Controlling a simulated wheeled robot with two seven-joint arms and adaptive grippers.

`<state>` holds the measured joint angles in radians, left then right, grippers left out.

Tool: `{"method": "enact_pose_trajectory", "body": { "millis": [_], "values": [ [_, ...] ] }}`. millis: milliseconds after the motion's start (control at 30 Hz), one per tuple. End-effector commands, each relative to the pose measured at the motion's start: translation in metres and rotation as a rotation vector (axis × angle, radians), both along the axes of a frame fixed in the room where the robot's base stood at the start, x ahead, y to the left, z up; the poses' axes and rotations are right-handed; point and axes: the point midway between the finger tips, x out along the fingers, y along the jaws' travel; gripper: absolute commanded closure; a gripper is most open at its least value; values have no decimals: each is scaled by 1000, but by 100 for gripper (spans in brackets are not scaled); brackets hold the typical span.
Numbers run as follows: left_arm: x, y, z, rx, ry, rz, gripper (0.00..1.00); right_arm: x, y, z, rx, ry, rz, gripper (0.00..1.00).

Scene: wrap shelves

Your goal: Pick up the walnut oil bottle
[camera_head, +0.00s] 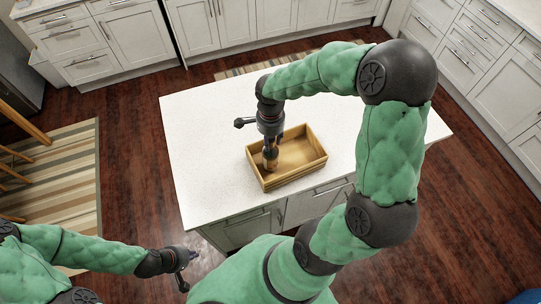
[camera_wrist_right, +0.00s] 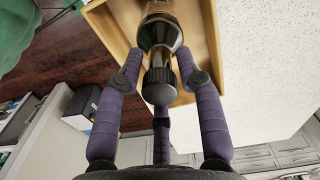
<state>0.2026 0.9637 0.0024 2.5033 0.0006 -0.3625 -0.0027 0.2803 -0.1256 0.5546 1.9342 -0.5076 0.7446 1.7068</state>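A dark bottle with a golden-brown body (camera_head: 270,158) and a black cap (camera_wrist_right: 159,86) stands roughly upright at the left end of the wooden box; I cannot read a label. My right gripper (camera_head: 270,143) reaches down over the box from above. In the right wrist view its purple fingers (camera_wrist_right: 160,56) are bent inward, with the two front tips against both sides of the bottle near its shoulder. The bottle's lower part is partly hidden by the box wall. My left gripper (camera_head: 187,270) is empty, fingers spread, low in front of the island and away from the bottle.
The wooden box (camera_head: 302,172) stands on the white island counter (camera_head: 205,140), near its front edge. The box's right part looks empty, and the counter around it is clear. White cabinets (camera_head: 135,35) line the back and right. A striped rug (camera_head: 65,170) lies at left.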

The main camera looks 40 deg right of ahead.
Motion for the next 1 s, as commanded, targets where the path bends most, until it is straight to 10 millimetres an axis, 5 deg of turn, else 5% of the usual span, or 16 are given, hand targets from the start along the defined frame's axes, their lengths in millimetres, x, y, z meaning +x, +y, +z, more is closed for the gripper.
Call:
{"method": "enact_pose_trajectory", "body": {
  "millis": [100, 533, 1000],
  "values": [
    [0, 0, 0, 0, 0, 0, 100, 0, 0, 0, 0, 0, 0, 100],
    [0, 0, 0, 0, 0, 0, 100, 1, 0, 5, -1, -3, 0, 100],
    [0, 0, 2, 0, 0, 0, 100, -16, 3, 53, -1, -5, -1, 100]
  ]
}}
